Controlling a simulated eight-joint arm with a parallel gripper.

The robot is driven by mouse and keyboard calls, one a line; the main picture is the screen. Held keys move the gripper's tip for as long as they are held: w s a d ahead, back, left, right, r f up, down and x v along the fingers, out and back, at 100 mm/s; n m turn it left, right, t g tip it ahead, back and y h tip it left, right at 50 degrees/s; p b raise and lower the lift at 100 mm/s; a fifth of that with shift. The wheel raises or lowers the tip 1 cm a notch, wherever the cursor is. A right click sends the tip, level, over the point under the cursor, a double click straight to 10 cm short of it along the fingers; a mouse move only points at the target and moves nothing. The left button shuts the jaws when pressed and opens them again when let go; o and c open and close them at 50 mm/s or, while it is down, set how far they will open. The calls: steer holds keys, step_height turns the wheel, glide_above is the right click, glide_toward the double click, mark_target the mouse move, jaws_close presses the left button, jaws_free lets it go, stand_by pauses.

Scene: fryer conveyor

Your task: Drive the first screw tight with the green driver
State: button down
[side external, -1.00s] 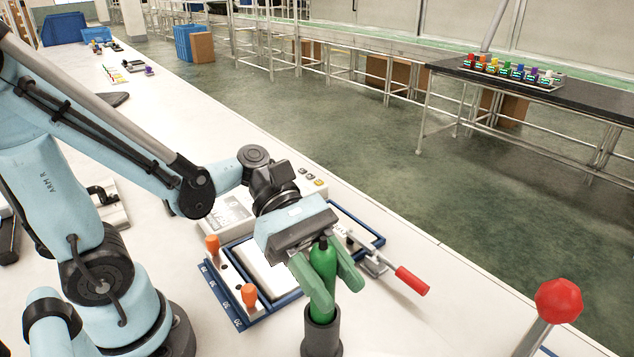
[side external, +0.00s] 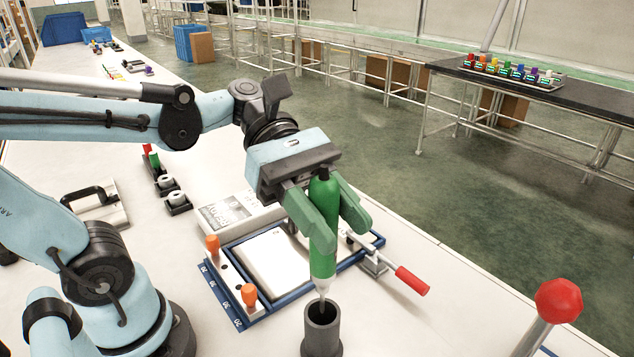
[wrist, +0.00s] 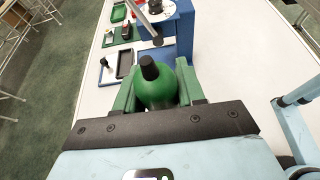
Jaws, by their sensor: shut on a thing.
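The green driver (side external: 323,225) is upright between the green fingers of my gripper (side external: 325,230), which is shut on its body. Its pale lower end and thin tip point down at the mouth of a dark cylindrical holder (side external: 321,330), with the tip at or just above the rim. The driver's black cap and green body also show in the wrist view (wrist: 158,88), between the fingers. A blue-framed fixture (side external: 236,243) with a white plate (side external: 270,262) lies behind the driver. I cannot make out any screw.
Orange knobs (side external: 249,295) stand on the fixture's left side. A red-handled clamp lever (side external: 411,281) sticks out at its right. A red ball-topped lever (side external: 559,301) stands at front right. A white box (side external: 230,212) and small dark holders (side external: 178,203) lie behind.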

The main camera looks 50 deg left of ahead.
step_height(320, 180, up, 8)
steer(key=shift+w+f, duration=0.1)
steer(key=w+a+f+n+t+y, duration=0.1)
steer(key=w+a+f+n+t, duration=0.5)
steer(key=w+a, duration=0.6)
steer(key=shift+a+f+t+y, duration=0.35)
steer(key=shift+a+f, duration=0.2)
steer(key=shift+a, duration=0.25)
steer(key=shift+f, duration=0.1)
